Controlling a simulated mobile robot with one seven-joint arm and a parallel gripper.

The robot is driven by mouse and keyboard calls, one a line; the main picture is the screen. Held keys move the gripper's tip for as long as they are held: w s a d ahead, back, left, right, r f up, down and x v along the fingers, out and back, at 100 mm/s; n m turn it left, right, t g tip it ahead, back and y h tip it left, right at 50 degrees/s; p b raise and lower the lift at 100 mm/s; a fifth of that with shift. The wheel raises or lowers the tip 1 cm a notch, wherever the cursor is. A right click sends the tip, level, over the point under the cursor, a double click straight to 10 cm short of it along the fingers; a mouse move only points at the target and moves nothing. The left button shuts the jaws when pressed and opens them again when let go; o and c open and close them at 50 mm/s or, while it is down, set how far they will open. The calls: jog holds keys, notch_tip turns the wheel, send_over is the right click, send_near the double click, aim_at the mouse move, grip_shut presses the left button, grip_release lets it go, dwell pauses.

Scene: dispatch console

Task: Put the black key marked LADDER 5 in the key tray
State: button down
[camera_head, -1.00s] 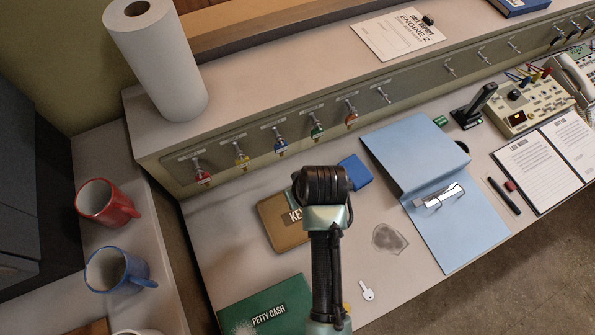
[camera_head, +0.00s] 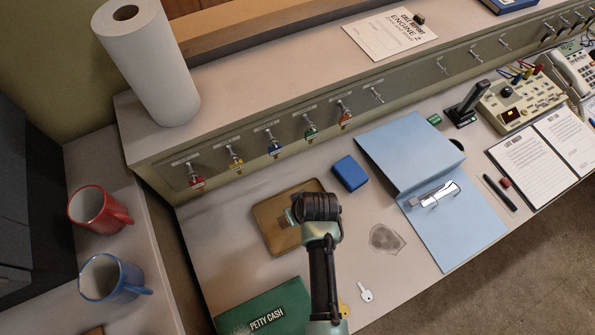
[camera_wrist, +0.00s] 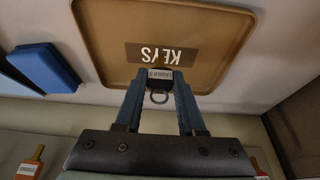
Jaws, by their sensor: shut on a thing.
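The black key marked LADDER 5 (camera_wrist: 160,74) is between my gripper's fingertips in the wrist view, its label facing the camera and its metal ring hanging on the near side. My gripper (camera_wrist: 158,85) is shut on it. The key tray (camera_wrist: 105,50) is a tan tray marked KEYS, and the key appears over its near part; I cannot tell the height between them. In the head view the tray (camera_head: 268,222) is partly hidden behind my arm.
A blue box (camera_head: 349,173) stands right of the tray. A green PETTY CASH box (camera_head: 268,312) lies in front. A blue folder (camera_head: 440,190) lies to the right, and a white-tagged key (camera_head: 366,290) lies loose. Hooks with coloured keys (camera_head: 274,145) line the ledge behind.

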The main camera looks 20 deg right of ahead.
jog(key=shift+f, duration=0.2)
jog(key=c, duration=0.5)
grip_release()
jog(key=shift+r, duration=0.2)
jog(key=p+v, duration=0.1)
jog(key=v, duration=1.1)
